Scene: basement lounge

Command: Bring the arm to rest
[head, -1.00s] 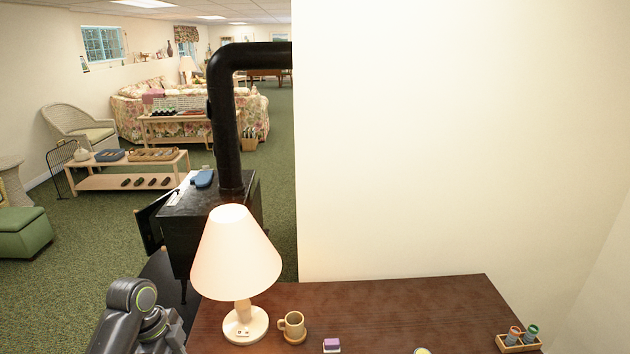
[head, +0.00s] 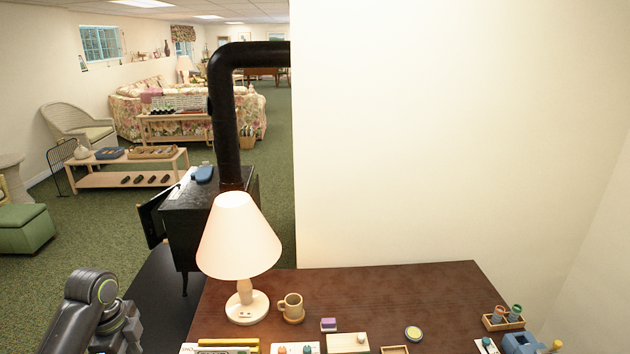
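One of my arms (head: 92,310) shows at the lower left of the head view, left of the desk. Only its dark grey upper links show, bent at a joint. Its gripper is below the picture, so its fingers are hidden. My other arm and its gripper are not in view.
A dark brown desk (head: 400,286) fills the lower right. On it are a lit lamp (head: 238,240), a mug (head: 291,307), a purple block (head: 328,325), a wooden holder (head: 503,322) and several small items along the front. A black stove (head: 190,228) stands behind.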

